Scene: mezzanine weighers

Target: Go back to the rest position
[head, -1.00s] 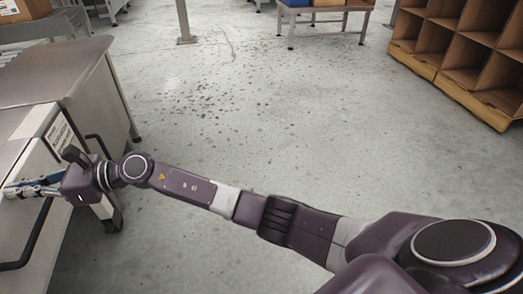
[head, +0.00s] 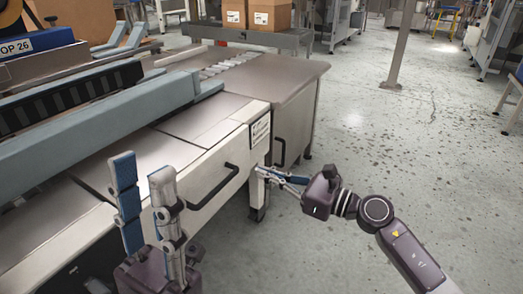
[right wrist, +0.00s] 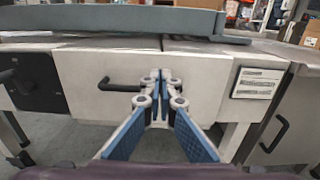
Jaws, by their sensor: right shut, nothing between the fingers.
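My right gripper (head: 262,172) reaches in from the right with its blue-padded fingers together, in front of the grey bench (head: 235,148). In the right wrist view my right gripper (right wrist: 160,78) is shut and empty, just right of a black drawer handle (right wrist: 118,86). The handle also shows in the head view (head: 213,186), with a small gap to the fingertips there. My left gripper (head: 143,168) stands upright at the lower left, its two fingers apart and nothing between them. The rest position itself is not marked in view.
The bench carries a blue-grey rail (head: 105,125) and a roller strip on top. A second black handle (head: 280,152) is on its end cabinet. Cardboard boxes (head: 268,14) stand behind. A metal post (head: 399,45) rises from open concrete floor (head: 390,130) on the right.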

